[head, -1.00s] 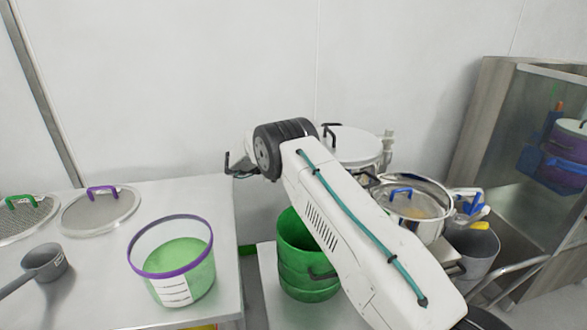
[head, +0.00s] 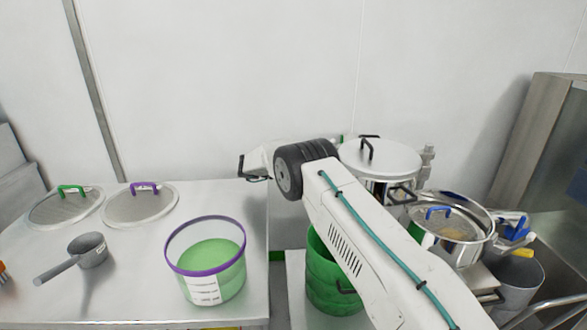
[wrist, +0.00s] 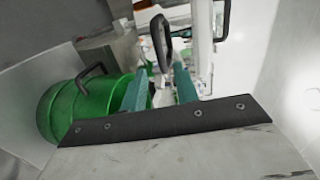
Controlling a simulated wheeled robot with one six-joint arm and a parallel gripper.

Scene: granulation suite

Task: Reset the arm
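My arm reaches up and left from the lower right in the head view, a white link with a teal cable ending in a black ribbed joint. In the wrist view my gripper (wrist: 160,75) shows two teal fingers standing apart, with no held object visible between them. A black loop handle (wrist: 159,42) appears just past the fingertips; I cannot tell what it belongs to. The fingers are not clearly visible in the head view.
Stacked green buckets (head: 325,285) stand below my arm; one green bucket shows in the wrist view (wrist: 85,108). A steel table (head: 130,280) holds a purple-rimmed tub (head: 220,290), scoop (head: 90,250) and mesh lids (head: 140,205).

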